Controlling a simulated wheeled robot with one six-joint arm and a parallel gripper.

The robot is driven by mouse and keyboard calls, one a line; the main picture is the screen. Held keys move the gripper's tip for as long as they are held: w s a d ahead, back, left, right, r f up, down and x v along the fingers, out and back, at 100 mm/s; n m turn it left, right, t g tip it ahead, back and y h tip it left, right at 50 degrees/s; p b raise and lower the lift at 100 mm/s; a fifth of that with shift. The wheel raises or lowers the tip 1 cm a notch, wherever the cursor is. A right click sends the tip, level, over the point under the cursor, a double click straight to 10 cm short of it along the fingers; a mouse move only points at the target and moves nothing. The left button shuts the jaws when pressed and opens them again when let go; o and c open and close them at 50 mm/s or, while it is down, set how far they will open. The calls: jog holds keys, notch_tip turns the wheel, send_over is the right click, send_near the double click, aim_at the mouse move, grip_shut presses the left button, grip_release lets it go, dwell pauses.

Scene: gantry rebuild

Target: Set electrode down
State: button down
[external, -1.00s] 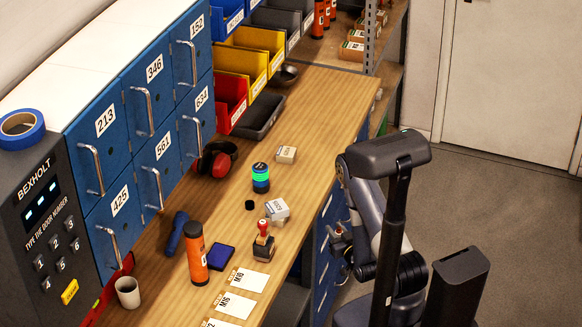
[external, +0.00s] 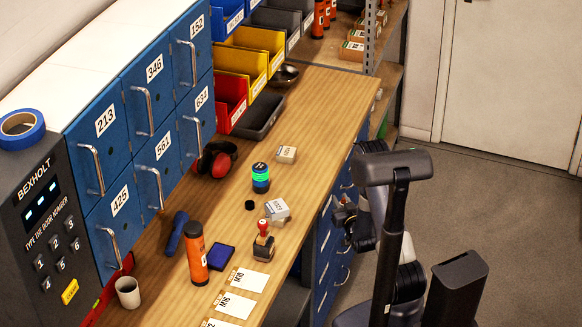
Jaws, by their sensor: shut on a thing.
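My gripper (external: 344,216) is at the right side of the bench, just off its edge by the blue drawers, and partly hidden by my own arm. It is shut on the electrode, which is too small and too covered to make out clearly. The wooden bench top (external: 325,110) lies to the left of and beyond my gripper. On it, nearest to my gripper, are a small grey-white labelled box (external: 278,210) and a red-handled stamp (external: 263,240).
A green-banded cylinder (external: 261,178), another small box (external: 286,155), an orange canister (external: 196,255), a dark blue pad (external: 222,258) and white labelled cards (external: 250,280) stand or lie on the bench. Blue lockers (external: 150,120) line its left. The far bench top is clear.

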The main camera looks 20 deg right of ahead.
jog(key=w+d+r+b, duration=0.3)
jog(key=w+d+r, duration=0.15)
jog(key=r, duration=0.35)
jog(key=w+d+r+b, duration=0.25)
jog(key=d+r, duration=0.35)
jog(key=r, duration=0.3)
jog(key=w+a+r+n+g+y+p, duration=0.1)
jog(key=w+a+r+n+y+p, duration=0.1)
jog(key=a, duration=0.5)
jog(key=w+a+r+n+g+y+p, duration=0.1)
jog(key=w+a+r+n+y+p, duration=0.1)
jog(key=a+r+n+y, duration=0.3)
jog(key=w+a+y, duration=0.1)
jog(key=a+y, duration=0.1)
jog(key=y, duration=0.2)
jog(key=shift+a+r, duration=0.15)
jog(key=shift+r, duration=0.2)
jog(key=shift+f, duration=0.1)
jog(key=shift+f+b, duration=0.4)
jog(key=shift+f, duration=4.3)
jog(key=shift+f, duration=0.15)
